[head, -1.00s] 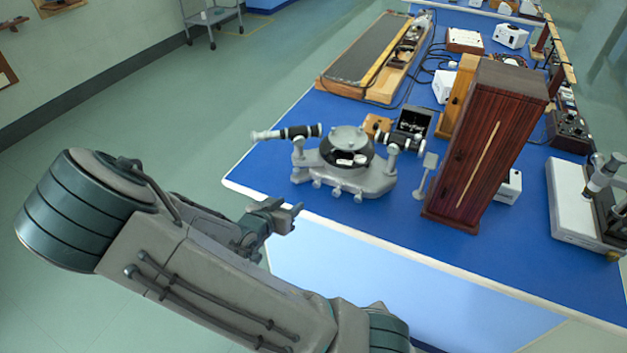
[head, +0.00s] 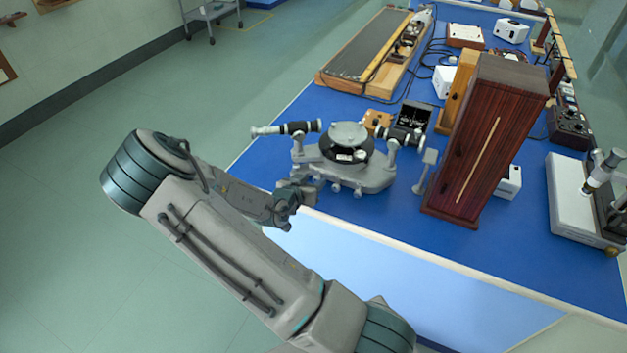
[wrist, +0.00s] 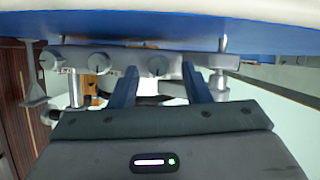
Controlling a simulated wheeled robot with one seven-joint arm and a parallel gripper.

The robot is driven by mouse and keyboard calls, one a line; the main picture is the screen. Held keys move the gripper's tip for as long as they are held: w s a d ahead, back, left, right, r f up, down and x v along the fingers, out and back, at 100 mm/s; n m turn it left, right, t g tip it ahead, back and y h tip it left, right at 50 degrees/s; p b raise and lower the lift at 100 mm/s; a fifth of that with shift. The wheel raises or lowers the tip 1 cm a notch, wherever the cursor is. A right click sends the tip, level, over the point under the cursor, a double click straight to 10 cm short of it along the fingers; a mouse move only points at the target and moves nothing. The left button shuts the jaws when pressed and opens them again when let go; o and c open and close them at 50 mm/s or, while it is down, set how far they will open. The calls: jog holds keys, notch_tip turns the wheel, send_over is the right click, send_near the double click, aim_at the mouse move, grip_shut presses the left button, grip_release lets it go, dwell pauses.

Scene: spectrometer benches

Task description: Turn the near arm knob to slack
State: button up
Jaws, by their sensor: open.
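The spectrometer (head: 372,180) is a grey instrument with a round dark and silver table, standing near the blue bench's front left edge. Small round knobs line its near side, such as one (head: 358,192) in the head view. The wrist view is upside down and shows several knobs: one (wrist: 158,65) lies between my fingertips, with others (wrist: 102,63) and (wrist: 49,60) to the left. I cannot tell for sure which is the arm knob. My gripper (head: 306,193) is open at the near side of the base; its fingers (wrist: 160,70) flank one knob. Contact is unclear.
The bench (head: 400,215) has a pale front edge below the spectrometer. A tall dark wooden cabinet (head: 490,140) stands to its right, with a small grey stand (head: 425,172) between. A long wooden board (head: 365,55) lies behind. Floor at left is clear.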

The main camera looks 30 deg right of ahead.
jog(key=shift+w+d+f, duration=0.15)
jog(key=shift+w+d, duration=0.05)
jog(key=shift+d, duration=0.15)
grip_shut()
jog(key=shift+n+g+p, duration=0.3)
jog(key=shift+n+p, duration=0.3)
grip_release()
jog(key=shift+a, duration=0.1)
